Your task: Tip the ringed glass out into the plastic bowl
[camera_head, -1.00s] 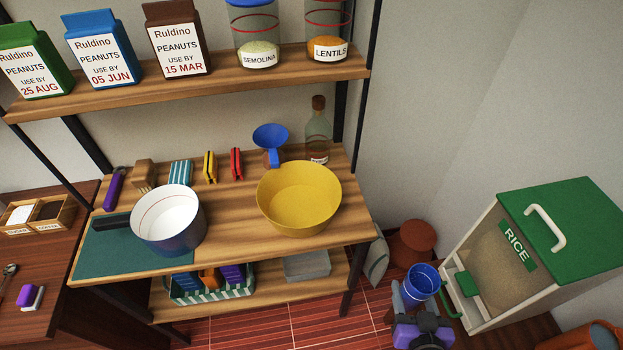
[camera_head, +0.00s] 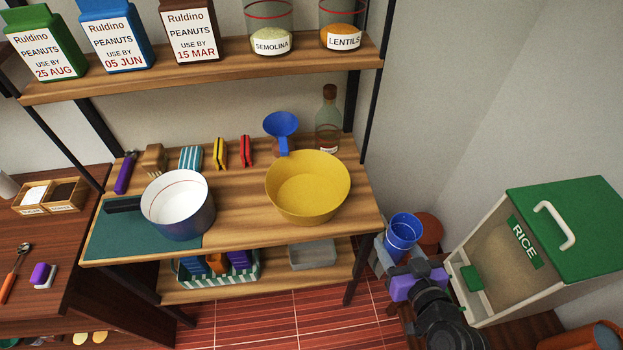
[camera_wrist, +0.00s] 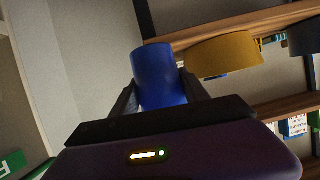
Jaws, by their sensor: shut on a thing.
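My gripper (camera_head: 402,254) is shut on a blue glass (camera_head: 403,229), with a finger on either side of it. The glass looks upright in the head view, its open rim up; a faint ring shows on it, but its contents are not clear. In the wrist view the glass (camera_wrist: 162,75) stands between the fingers. The yellow bowl (camera_head: 307,190), which looks like the plastic bowl, sits on the shelf board to the left of the glass and apart from it. The bowl also shows in the wrist view (camera_wrist: 225,55).
A white-lined pot (camera_head: 178,210) stands left of the bowl on a green mat (camera_head: 125,238). A blue funnel (camera_head: 281,125) and a corked bottle (camera_head: 328,125) stand behind the bowl. A rice bin (camera_head: 535,245) is at right. A shelf post (camera_head: 370,95) rises behind the bowl's right.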

